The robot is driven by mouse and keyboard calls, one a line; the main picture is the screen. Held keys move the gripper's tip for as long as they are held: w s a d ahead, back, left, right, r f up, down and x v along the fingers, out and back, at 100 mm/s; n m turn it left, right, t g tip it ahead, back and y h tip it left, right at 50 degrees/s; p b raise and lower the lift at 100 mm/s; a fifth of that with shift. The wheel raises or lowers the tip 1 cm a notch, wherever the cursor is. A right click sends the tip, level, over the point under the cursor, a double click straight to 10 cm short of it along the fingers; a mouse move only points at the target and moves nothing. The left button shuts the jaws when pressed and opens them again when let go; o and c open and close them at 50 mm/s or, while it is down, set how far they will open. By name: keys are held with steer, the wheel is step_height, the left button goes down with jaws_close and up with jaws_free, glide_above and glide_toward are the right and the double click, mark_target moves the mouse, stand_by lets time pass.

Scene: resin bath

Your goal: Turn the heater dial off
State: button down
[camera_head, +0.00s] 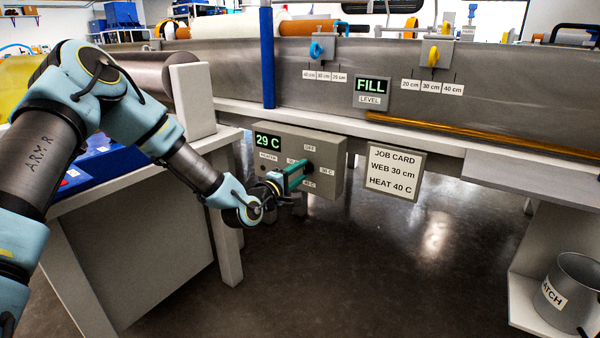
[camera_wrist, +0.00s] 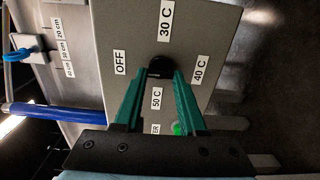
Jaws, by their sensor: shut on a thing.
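The heater dial (camera_head: 309,167) is a dark knob on the front of a grey heater box (camera_head: 336,152) under the tank. The wrist view shows the black dial (camera_wrist: 160,67) among the labels OFF, 30 C, 40 C and 50 C. My gripper (camera_head: 303,173) reaches the box from the left. Its two green fingers are closed on the dial, one on each side, in the wrist view (camera_wrist: 161,76). The fingers cover part of the dial, and I cannot tell which label it points to. The display (camera_head: 268,141) reads 29 C.
A job card (camera_head: 395,171) reading WEB 30 cm, HEAT 40 C hangs right of the box. A FILL level display (camera_head: 371,92) and yellow (camera_head: 433,56) and blue (camera_head: 316,50) clips are above. Floor below is clear.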

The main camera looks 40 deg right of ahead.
steer(key=shift+c, duration=2.4)
jaws_free()
steer(key=v, duration=1.1)
